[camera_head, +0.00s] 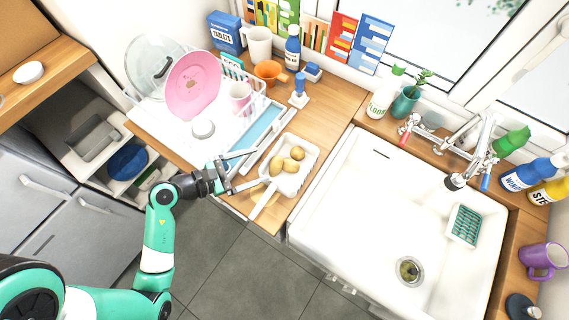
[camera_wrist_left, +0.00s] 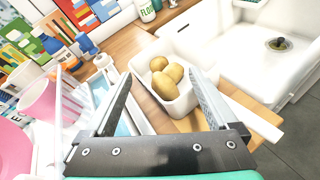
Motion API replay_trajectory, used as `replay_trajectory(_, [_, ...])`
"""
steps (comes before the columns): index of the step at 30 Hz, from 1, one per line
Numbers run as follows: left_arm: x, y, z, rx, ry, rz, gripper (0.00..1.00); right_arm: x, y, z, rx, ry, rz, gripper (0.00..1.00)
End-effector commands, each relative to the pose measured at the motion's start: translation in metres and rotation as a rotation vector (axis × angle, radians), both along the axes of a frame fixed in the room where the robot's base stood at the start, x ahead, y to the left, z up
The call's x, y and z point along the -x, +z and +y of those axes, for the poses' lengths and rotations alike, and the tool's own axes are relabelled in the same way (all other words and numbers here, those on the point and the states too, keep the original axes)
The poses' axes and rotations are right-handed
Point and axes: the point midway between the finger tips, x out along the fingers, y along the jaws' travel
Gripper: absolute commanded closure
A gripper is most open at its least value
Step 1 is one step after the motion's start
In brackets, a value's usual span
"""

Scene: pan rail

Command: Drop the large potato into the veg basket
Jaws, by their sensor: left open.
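Three yellow-brown potatoes lie together in a white basket (camera_head: 310,152) on the wooden counter, left of the sink. The front potato (camera_head: 276,165) looks the largest; it also shows in the left wrist view (camera_wrist_left: 163,86). The other two potatoes lie beside and behind it (camera_head: 291,165) (camera_head: 297,153). My left gripper (camera_head: 257,168) is open and empty, just left of the basket. In the left wrist view its spread fingers (camera_wrist_left: 160,82) frame the potatoes, which lie beyond them. It does not visibly touch a potato. My right gripper is out of view.
A dish rack with a pink plate (camera_head: 193,85) and pink cup (camera_head: 240,95) stands at the back left. A white strip (camera_head: 264,200) lies at the basket's front. The white sink (camera_head: 380,200) is on the right. The counter behind the basket is partly clear.

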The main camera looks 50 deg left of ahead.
Motion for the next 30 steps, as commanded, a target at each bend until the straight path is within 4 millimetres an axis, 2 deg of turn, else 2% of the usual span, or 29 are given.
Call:
replay_trajectory(3, [0.019, 0.007, 0.006, 0.001, 0.006, 0.0, 0.08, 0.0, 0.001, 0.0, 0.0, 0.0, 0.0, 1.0])
replay_trajectory(7, [0.029, 0.011, 0.006, 0.001, 0.001, 0.0, 0.08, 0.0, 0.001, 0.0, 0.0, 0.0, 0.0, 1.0])
replay_trajectory(27, [0.03, 0.011, 0.006, 0.001, -0.001, -0.001, 0.08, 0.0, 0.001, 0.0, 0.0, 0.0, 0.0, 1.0])
replay_trajectory(30, [0.028, 0.012, 0.0, -0.001, -0.022, -0.001, 0.08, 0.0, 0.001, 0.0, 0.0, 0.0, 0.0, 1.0])
